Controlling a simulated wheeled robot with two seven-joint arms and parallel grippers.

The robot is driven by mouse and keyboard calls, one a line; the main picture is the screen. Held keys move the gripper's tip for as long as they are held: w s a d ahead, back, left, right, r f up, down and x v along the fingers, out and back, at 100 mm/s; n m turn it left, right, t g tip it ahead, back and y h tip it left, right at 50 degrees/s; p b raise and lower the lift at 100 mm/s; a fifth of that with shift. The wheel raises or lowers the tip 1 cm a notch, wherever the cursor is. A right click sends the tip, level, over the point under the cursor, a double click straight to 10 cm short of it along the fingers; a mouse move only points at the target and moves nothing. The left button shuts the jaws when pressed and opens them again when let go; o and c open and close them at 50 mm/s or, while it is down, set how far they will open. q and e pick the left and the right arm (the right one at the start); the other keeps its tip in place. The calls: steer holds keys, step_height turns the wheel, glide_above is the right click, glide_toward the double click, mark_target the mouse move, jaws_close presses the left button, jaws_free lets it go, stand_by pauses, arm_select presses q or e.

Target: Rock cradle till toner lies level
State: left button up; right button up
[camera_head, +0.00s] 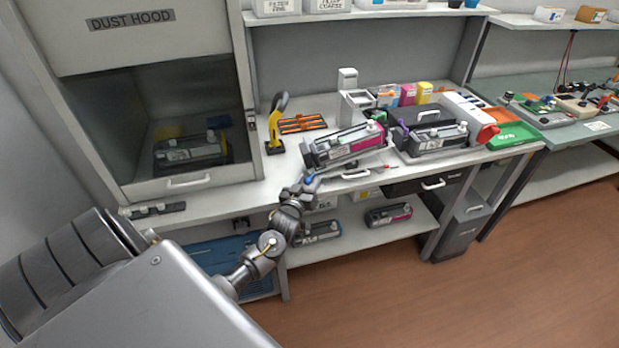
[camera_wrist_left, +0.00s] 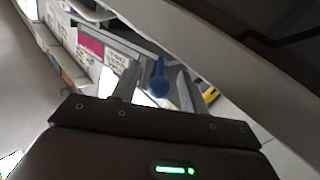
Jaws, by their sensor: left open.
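A grey toner cartridge with a magenta end label (camera_head: 343,145) sits at the front of the bench, tilted, with its right end higher. The cradle under it is mostly hidden. My left gripper (camera_head: 307,183) is at the bench's front edge, just below the cartridge's left end. In the left wrist view my gripper (camera_wrist_left: 155,88) is open, and a blue round-ended knob (camera_wrist_left: 159,82) shows between its fingers. I cannot tell whether the fingers touch it. The magenta label (camera_wrist_left: 91,45) also shows there. The toner level inside cannot be seen. My right gripper is not in view.
A second cartridge (camera_head: 437,140) lies to the right near a black case. A yellow-and-black tool (camera_head: 275,125) and an orange rack (camera_head: 302,123) stand behind left. The dust hood (camera_head: 190,182) stands at left. More cartridges (camera_head: 388,214) lie on the lower shelf.

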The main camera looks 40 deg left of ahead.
arm_select(q)
steer(key=shift+w+a, duration=0.2)
steer(key=shift+w, duration=0.5)
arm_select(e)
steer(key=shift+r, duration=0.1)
